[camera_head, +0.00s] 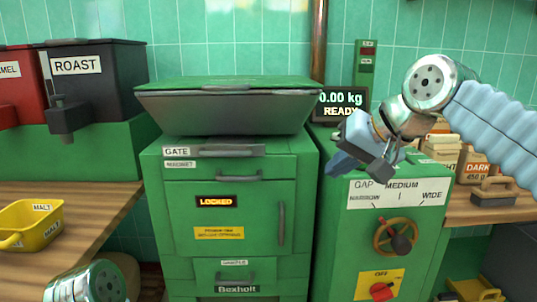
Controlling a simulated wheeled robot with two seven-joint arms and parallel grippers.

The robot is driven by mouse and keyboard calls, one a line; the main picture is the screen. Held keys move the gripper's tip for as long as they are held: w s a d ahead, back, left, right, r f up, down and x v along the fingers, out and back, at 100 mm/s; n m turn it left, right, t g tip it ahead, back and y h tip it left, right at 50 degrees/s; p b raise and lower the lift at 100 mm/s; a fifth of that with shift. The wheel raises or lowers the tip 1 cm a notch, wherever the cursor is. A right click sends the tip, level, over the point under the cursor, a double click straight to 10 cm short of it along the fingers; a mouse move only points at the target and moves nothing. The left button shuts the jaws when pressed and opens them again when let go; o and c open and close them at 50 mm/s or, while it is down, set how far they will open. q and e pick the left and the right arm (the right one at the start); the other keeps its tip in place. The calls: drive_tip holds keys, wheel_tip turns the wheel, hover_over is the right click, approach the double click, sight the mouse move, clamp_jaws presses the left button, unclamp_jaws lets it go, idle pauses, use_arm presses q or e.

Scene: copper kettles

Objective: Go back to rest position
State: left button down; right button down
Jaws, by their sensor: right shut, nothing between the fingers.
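My right arm comes in from the right, with a pale blue sleeve and metal joints. My right gripper (360,163) hangs in the air in front of the green machine's right part, below the scale display (342,104). It is shut and holds nothing. A metal joint of my left arm shows at the bottom left edge; my left gripper is out of the picture.
A green machine (180,215) with a lidded hopper (227,108) and a LOCKED sign fills the middle. A GAP handwheel (394,238) and red switch (381,291) sit at its right. A yellow MALT scoop (38,226) lies on the left counter. DARK packs (474,165) stand right.

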drive_tip(key=w+a+f+g, duration=0.15)
drive_tip(key=w+f, duration=0.25)
drive_tip(key=f, duration=0.7)
drive_tip(key=w+a+f, duration=0.2)
drive_tip(key=w+f, duration=0.2)
drive_tip(key=f, duration=0.6)
wheel_tip(320, 180, down, 19)
drive_tip(key=g, duration=0.2)
drive_tip(key=s+d+f+g+h, duration=0.1)
drive_tip(key=s+f, duration=0.5)
drive_tip(key=f, duration=0.3)
drive_tip(key=s+f+g, duration=0.1)
drive_tip(key=s+f, duration=0.4)
drive_tip(key=f, duration=0.4)
drive_tip(key=s+f, duration=0.4)
drive_tip(key=s, duration=0.3)
drive_tip(key=s+f, duration=0.4)
drive_tip(key=s, duration=0.3)
drive_tip(key=shift+s+d+g, duration=0.3)
drive_tip(key=shift+d+g, duration=0.1)
drive_tip(key=shift+g, duration=0.05)
